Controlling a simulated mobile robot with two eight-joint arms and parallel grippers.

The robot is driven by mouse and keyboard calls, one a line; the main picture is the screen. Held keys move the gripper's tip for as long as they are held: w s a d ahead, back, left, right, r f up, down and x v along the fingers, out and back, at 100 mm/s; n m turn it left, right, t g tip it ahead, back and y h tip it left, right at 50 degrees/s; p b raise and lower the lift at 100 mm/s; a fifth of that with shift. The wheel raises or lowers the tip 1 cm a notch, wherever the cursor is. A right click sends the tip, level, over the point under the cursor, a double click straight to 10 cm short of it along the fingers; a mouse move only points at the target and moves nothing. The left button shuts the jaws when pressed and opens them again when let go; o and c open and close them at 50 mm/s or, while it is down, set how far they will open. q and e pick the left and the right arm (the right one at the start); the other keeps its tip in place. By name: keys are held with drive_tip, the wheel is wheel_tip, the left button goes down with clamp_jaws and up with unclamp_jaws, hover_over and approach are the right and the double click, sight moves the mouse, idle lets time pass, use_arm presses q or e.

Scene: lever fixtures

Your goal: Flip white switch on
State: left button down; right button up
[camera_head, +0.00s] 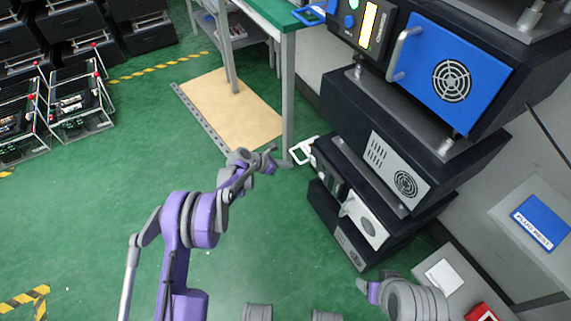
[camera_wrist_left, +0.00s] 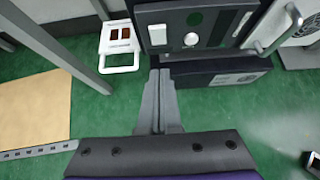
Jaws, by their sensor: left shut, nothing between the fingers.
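In the left wrist view, a dark control panel (camera_wrist_left: 207,62) shows at the top centre. On it are a white rectangular switch (camera_wrist_left: 158,35), a white round knob (camera_wrist_left: 191,39) and a narrow white plate (camera_wrist_left: 241,24). I cannot tell whether the switch is on or off. My left gripper (camera_wrist_left: 160,73) is shut and empty, its tips pointing at the panel's lower left, below the switch. In the head view, my left gripper (camera_head: 271,159) is left of the lower dark machine (camera_head: 331,172), apart from it. My right gripper (camera_head: 364,288) is near the bottom; its jaws are unclear.
A white holder (camera_head: 303,151) sticks out beside the machine; it also shows in the left wrist view (camera_wrist_left: 121,45). A blue-fronted machine (camera_head: 458,75) stands above. A green-topped table (camera_head: 276,14) stands at the back.

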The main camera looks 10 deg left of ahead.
sight(312, 161)
use_arm(q)
drive_tip(key=w+d+f, duration=0.1)
drive_tip(key=d, duration=0.1)
drive_tip(key=w+d+f+b, duration=0.1)
drive_tip(key=w+d, duration=0.1)
drive_tip(key=w+d+f+b, duration=0.1)
drive_tip(key=d, duration=0.1)
drive_tip(key=shift+w+d+f, duration=0.15)
drive_tip(key=shift+w+d, duration=0.1)
drive_tip(key=shift+w, duration=0.1)
drive_tip(key=shift+w+d, duration=0.2)
drive_tip(key=shift+d, duration=0.05)
